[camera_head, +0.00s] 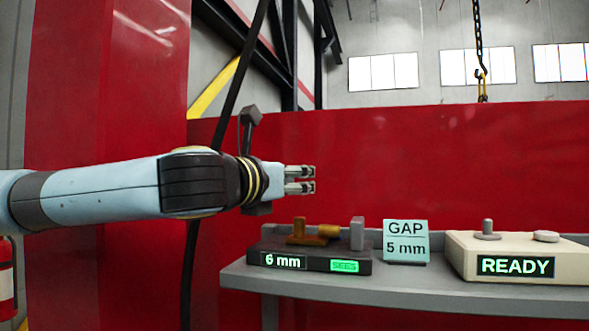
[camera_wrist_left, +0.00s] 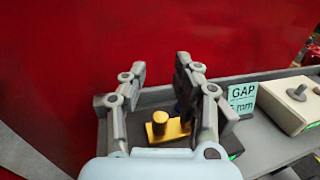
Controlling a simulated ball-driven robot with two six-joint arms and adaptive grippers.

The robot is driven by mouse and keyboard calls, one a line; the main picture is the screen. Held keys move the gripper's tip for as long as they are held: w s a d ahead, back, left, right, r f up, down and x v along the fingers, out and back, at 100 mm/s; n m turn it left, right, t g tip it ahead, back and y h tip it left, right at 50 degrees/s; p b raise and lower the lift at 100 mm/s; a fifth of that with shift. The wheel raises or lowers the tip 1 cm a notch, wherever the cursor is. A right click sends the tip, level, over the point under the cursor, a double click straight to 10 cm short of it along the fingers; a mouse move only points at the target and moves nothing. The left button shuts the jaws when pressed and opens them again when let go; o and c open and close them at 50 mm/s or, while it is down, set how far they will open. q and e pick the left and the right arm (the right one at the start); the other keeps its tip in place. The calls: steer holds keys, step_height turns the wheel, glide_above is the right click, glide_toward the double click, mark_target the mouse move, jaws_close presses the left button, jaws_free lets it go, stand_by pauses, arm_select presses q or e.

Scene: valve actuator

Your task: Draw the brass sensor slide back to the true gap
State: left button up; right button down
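The brass sensor slide (camera_head: 305,239), with an upright peg and a horizontal barrel, sits on a dark base (camera_head: 318,264). The barrel points toward an upright grey plate (camera_head: 357,233), with a small space between them. The base's display reads "6 mm" and a green label reads "SEES". A sign (camera_head: 405,241) reads "GAP 5 mm". My left gripper (camera_head: 312,180) is open and empty, above the slide and apart from it. In the left wrist view the slide (camera_wrist_left: 172,131) shows between the spread fingers (camera_wrist_left: 160,75). My right gripper is not in view.
A cream box (camera_head: 520,255) with a "READY" display, a grey post and a round button stands right of the sign. All stand on a grey shelf (camera_head: 420,290). A red wall panel (camera_head: 420,160) rises behind.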

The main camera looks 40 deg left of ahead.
arm_select(q)
steer(key=shift+r, duration=1.2)
steer(key=p, duration=0.7)
glide_toward(296, 224)
steer(key=p+x, duration=0.1)
steer(key=x, duration=0.9)
jaws_close()
